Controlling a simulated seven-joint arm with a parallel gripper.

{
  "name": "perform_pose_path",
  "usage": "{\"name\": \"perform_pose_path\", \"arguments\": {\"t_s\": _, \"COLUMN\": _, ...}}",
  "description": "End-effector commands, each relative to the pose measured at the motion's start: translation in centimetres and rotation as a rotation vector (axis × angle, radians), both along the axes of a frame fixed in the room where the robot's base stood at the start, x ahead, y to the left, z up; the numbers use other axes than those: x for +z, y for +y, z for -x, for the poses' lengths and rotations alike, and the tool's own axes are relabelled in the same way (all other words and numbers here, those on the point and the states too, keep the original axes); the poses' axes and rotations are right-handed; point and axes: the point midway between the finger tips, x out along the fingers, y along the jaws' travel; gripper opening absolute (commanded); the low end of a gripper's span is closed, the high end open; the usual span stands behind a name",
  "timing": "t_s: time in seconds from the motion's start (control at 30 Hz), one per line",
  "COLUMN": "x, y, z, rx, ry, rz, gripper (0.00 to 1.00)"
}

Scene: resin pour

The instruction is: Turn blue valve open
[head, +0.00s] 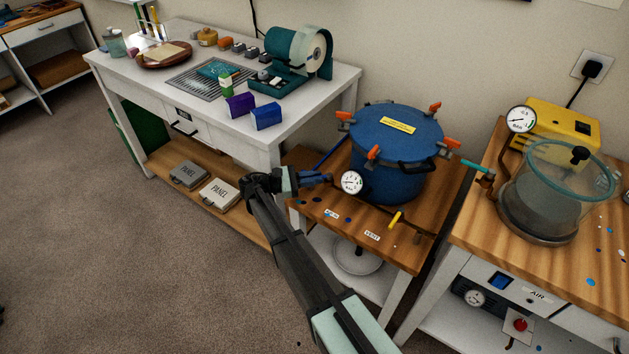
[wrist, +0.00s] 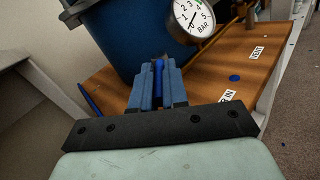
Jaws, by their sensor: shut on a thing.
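The blue valve handle (wrist: 158,72) shows in the wrist view as a narrow upright bar between my fingers. My gripper (wrist: 158,92) is shut on it, one blue finger on each side. In the head view my gripper (head: 318,178) reaches in at the left of the blue pressure pot (head: 385,180), just left of its round gauge (head: 351,182). The handle cannot be told apart from my fingers there. The valve's body is mostly hidden. The gauge also shows in the wrist view (wrist: 194,18), its needle near zero.
A yellow valve handle (head: 396,220) sits at the front by the VENT label (head: 372,236). The pot's wooden stand (head: 400,248) has blue spots. A white workbench (head: 330,92) stands left, and a bench with a glass chamber (head: 545,190) stands right. Open carpet lies front left.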

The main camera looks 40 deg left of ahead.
Motion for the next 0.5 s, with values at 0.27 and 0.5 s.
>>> {"name": "perform_pose_path", "arguments": {"t_s": 0.27, "x": -0.08, "y": 0.64, "z": -0.53, "rx": -0.123, "ry": 0.001, "rz": -0.001, "gripper": 0.0}}
{"name": "perform_pose_path", "arguments": {"t_s": 0.5, "x": -0.02, "y": 0.62, "z": -0.62, "rx": -0.161, "ry": 0.0, "rz": 0.0, "gripper": 0.0}}
